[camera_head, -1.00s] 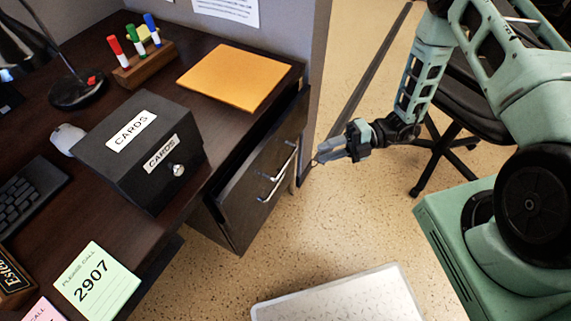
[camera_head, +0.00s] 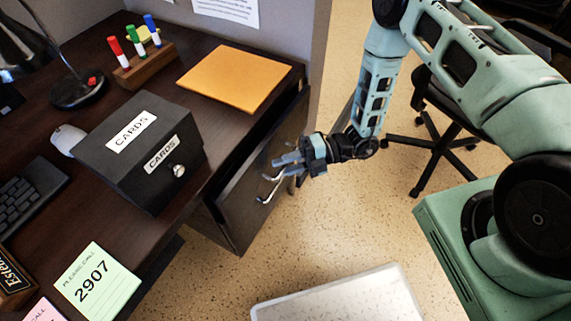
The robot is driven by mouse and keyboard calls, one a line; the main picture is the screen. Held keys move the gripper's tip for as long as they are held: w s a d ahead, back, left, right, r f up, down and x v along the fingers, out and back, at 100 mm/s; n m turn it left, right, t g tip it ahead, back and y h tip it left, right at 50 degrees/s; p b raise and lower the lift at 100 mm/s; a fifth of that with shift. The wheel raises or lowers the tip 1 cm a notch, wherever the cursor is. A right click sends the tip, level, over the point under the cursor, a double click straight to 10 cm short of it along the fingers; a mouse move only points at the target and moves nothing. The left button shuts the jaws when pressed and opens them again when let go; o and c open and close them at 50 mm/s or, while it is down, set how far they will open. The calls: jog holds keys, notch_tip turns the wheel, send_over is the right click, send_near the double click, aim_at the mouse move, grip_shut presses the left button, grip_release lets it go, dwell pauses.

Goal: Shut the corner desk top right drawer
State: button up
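The corner desk's top right drawer (camera_head: 238,205) stands partly pulled out, with a dark gap between its front and the desk edge. Its front is dark, with metal handles; the lower handle (camera_head: 265,192) shows clearly, while my gripper covers most of the upper one. My gripper (camera_head: 278,164) is at the drawer front, over the upper handle in the picture. Its grey-blue fingers point left toward the front. Whether they touch the handle, and how far apart they are, I cannot tell.
On the desk (camera_head: 222,130) are a black card box (camera_head: 140,150), an orange envelope (camera_head: 235,77), a marker holder (camera_head: 145,65) and a lamp (camera_head: 75,90). A black chair (camera_head: 440,135) stands behind my arm. A white-topped surface (camera_head: 345,300) is at the bottom. Speckled floor is clear before the drawer.

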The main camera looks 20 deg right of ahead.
aim_at(275, 156)
grip_shut()
jog(key=w+a, duration=0.2)
jog(key=w, duration=0.1)
jog(key=shift+a+b, duration=0.35)
jog(key=shift+a, duration=0.05)
jog(key=shift+w+a, duration=0.1)
jog(key=shift+a, duration=0.05)
grip_release()
jog(key=shift+a+r, duration=0.1)
jog(key=d+r, duration=0.2)
jog(key=d, duration=1.5)
jog(key=shift+d, duration=0.25)
jog(key=shift+w+r, duration=0.1)
